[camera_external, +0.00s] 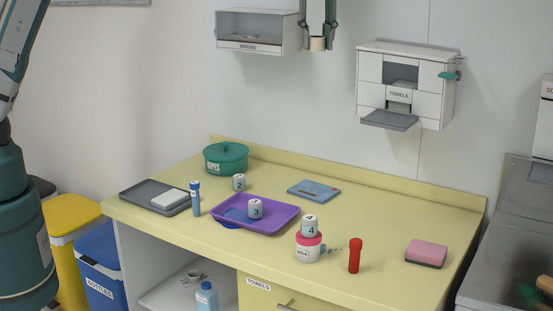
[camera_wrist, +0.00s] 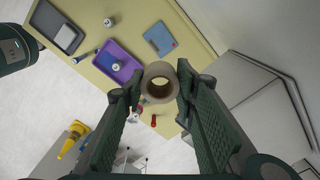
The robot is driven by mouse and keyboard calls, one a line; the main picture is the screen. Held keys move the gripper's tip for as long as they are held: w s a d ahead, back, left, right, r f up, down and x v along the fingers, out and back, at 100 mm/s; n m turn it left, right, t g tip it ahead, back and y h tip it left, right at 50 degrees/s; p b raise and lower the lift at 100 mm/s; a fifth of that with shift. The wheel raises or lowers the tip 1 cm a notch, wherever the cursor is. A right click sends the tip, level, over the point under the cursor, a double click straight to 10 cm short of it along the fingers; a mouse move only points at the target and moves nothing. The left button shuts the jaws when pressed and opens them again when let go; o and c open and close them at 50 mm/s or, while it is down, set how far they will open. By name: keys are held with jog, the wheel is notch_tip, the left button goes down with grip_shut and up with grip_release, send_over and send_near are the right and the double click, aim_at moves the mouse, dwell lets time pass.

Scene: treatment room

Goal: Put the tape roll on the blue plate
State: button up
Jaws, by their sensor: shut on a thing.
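My gripper (camera_external: 317,30) is at the top of the external view, high above the counter. It is shut on a tan tape roll (camera_external: 317,44), held well clear of any surface. In the wrist view the tape roll (camera_wrist: 160,98) sits between the two fingers (camera_wrist: 160,83), its hole facing the camera. A white block marked 3 (camera_external: 255,208) stands in the tray.
On the yellow counter (camera_external: 380,215) are a grey tray (camera_external: 140,190), teal pot (camera_external: 226,157), blue flat board (camera_external: 314,189), a pink-lidded jar (camera_external: 308,249) with block 4 on it, red bottle (camera_external: 355,256) and pink sponge (camera_external: 427,252). A towel dispenser (camera_external: 435,105) hangs on the wall.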

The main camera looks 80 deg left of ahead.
send_over(315, 190)
notch_tip(315, 190, down, 31)
jog(key=shift+f, duration=0.1)
jog(key=shift+f, duration=3.1)
jog(key=shift+f, duration=1.9)
jog(key=shift+f, duration=0.1)
jog(key=o, duration=0.4)
jog(key=shift+f, duration=0.1)
jog(key=shift+c, duration=0.2)
jog(key=o, duration=0.5)
jog(key=shift+c, duration=0.2)
